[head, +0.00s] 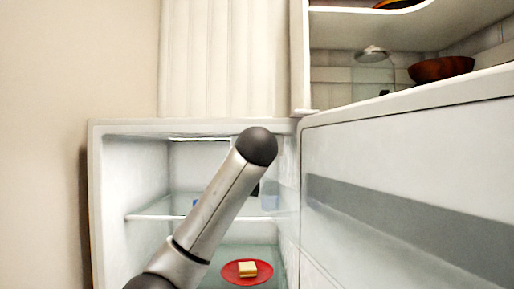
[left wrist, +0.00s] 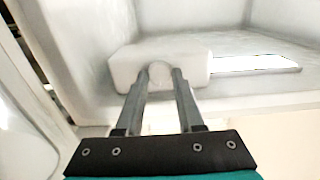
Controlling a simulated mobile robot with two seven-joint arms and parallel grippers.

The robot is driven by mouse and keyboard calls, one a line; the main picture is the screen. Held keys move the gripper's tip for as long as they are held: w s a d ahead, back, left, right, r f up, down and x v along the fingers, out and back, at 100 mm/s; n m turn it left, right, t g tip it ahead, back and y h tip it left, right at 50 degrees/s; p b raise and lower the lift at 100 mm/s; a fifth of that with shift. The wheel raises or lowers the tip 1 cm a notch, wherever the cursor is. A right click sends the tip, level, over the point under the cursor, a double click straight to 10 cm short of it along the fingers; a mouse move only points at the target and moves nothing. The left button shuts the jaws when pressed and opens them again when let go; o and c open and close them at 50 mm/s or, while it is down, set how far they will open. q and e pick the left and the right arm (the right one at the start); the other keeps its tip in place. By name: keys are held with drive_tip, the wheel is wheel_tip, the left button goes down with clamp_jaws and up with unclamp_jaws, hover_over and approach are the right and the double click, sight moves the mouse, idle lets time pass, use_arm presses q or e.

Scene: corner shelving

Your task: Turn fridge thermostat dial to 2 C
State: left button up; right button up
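The fridge (head: 98,200) stands open at the left of the head view, and my left arm reaches into its upper part. In the left wrist view, a white thermostat housing (left wrist: 198,68) carries a round pale dial (left wrist: 160,72). My left gripper (left wrist: 160,80) has one grey finger on each side of the dial. The fingers are partly closed and the dial fills the gap at their tips. No number or mark on the dial can be read. In the head view my left gripper is mostly hidden behind my arm. My right gripper is in neither view.
Inside the fridge, a glass shelf (head: 152,215) spans the middle. A red plate (head: 230,273) with a yellow block (head: 248,269) sits lower down. The open fridge door (head: 400,165) bounds the right side. A brown bowl (head: 440,69) is on shelving behind.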

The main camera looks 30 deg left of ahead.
use_arm(q)
clamp_jaws()
drive_tip(key=shift+m, duration=0.3)
drive_tip(key=shift+f+m, duration=0.2)
drive_tip(key=shift+m, duration=8.6)
drive_tip(key=shift+f+m, duration=0.2)
drive_tip(key=shift+m, duration=8.6)
drive_tip(key=o, duration=0.5)
unclamp_jaws()
